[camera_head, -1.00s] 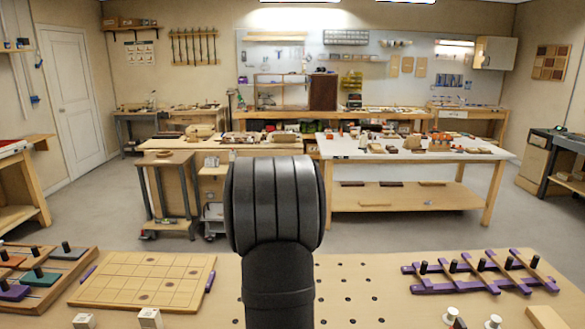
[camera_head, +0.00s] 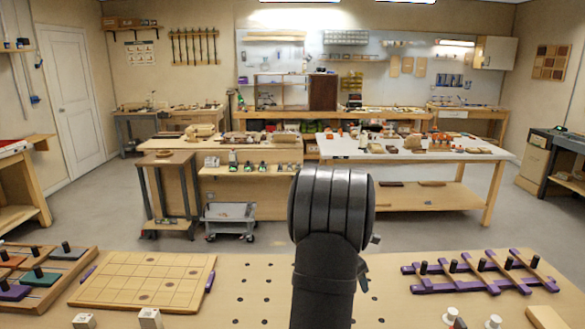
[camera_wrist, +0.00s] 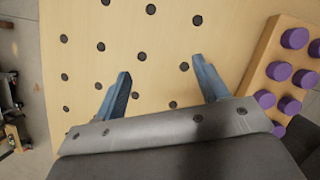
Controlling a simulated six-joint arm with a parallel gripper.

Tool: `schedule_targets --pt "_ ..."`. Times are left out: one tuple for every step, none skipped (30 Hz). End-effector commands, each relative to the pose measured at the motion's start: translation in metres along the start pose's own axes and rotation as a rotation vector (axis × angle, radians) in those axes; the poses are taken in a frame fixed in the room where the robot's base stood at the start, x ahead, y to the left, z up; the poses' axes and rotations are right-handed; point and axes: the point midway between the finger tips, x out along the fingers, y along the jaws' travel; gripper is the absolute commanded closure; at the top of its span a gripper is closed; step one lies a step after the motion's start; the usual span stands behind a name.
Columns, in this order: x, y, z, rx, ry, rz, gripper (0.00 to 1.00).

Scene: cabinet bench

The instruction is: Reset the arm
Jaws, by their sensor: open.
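My gripper (camera_wrist: 160,88) shows in the wrist view with its two blue-grey fingers spread apart. It is open and nothing is between the fingers. Below it lies the bench top (camera_wrist: 115,20), a light wood board with rows of dark holes. In the head view my dark arm stands right of centre over the bench top (camera_head: 255,262), and it hides the gripper and part of the hole rows.
A wooden grid board (camera_head: 150,280) lies left of the holes, with a tray of coloured blocks (camera_head: 40,275) beyond it. A purple rack with black pegs (camera_head: 480,272) is at right, near white knobs (camera_head: 452,314). A board with purple studs (camera_wrist: 285,70) is right of my fingers.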

Motion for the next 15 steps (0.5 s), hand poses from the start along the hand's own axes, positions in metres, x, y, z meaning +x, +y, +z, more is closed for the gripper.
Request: schedule_targets --pt "0.003 -0.003 0.006 0.015 -0.001 -0.006 0.33" --pt "0.004 -0.005 0.009 0.023 -0.001 -0.009 0.33" --pt "0.005 -0.007 0.011 0.032 -0.001 -0.012 0.33" --pt "0.006 -0.008 0.013 0.037 -0.001 -0.014 0.33" --pt "0.006 -0.009 0.015 0.041 -0.001 -0.016 0.33" --pt "0.007 -0.010 0.016 0.046 -0.001 -0.018 0.33" --pt "0.007 -0.011 0.017 0.049 -0.001 -0.019 0.33" --pt "0.008 -0.011 0.018 0.051 -0.001 -0.019 0.33" --pt "0.008 -0.011 0.018 0.052 -0.001 -0.020 0.33" --pt "0.008 -0.011 0.018 0.053 -0.001 -0.020 0.33" --pt "0.008 -0.012 0.018 0.054 -0.001 -0.020 0.33" --pt "0.008 -0.012 0.018 0.054 -0.001 -0.021 0.33" --pt "0.008 -0.012 0.018 0.053 -0.001 -0.020 0.33" --pt "0.008 -0.012 0.018 0.053 -0.001 -0.020 0.33" --pt "0.008 -0.011 0.018 0.053 -0.001 -0.020 0.33"
